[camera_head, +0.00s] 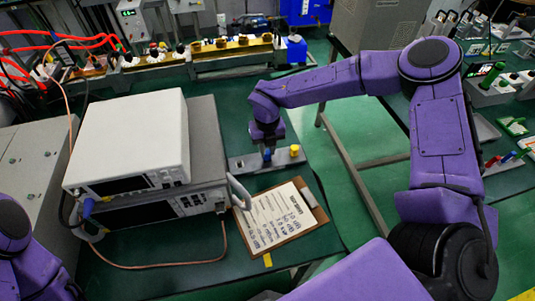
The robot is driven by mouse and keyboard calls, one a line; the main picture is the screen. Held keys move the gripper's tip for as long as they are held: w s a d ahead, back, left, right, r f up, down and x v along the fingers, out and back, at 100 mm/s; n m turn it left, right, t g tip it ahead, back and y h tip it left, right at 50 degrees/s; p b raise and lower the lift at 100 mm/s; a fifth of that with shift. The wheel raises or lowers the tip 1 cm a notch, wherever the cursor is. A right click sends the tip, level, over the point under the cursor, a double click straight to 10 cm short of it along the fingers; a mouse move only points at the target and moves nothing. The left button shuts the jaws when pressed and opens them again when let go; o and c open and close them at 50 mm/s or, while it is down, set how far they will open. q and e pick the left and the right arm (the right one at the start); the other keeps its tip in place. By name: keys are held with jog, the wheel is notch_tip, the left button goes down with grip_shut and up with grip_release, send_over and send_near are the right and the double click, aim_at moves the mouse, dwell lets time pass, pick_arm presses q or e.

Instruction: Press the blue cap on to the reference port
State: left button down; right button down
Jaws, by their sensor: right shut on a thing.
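My right gripper (267,139) points down over a grey holder strip (245,163) on the green bench. It is shut on the blue cap (267,154), which shows as a small blue patch below the fingers; I cannot tell whether the cap still touches the strip. A yellow cap (294,150) stands on the strip to the right. The generator (150,205) is the grey unit to the left, under a white instrument. Its front has several small connectors, and I cannot make out which is the reference port. My left gripper is out of view; only part of that arm shows at bottom left.
A white instrument (135,130) sits on the generator. A clipboard (279,220) with a written sheet lies in front of the strip. A blue connector (88,207) and a copper-coloured cable (224,240) run at the generator's front. A rail of fittings (235,55) lines the back.

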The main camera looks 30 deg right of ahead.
aim_at(267, 151)
jog(key=shift+r+p, duration=2)
jog(key=shift+r, duration=0.7)
jog(key=n, duration=0.3)
jog(key=shift+s+a+n+b, duration=0.1)
jog(key=shift+a+n+b, duration=0.2)
jog(key=shift+b, duration=0.05)
jog(key=s+a+r+n+b, duration=0.1)
jog(key=a+n+b, duration=0.1)
jog(key=n, duration=1.5)
jog(key=s+a+r+n+b, duration=0.2)
jog(key=n, duration=1.6)
jog(key=shift+a+b, duration=0.25)
jog(key=shift+b, duration=0.1)
jog(key=shift+f, duration=0.1)
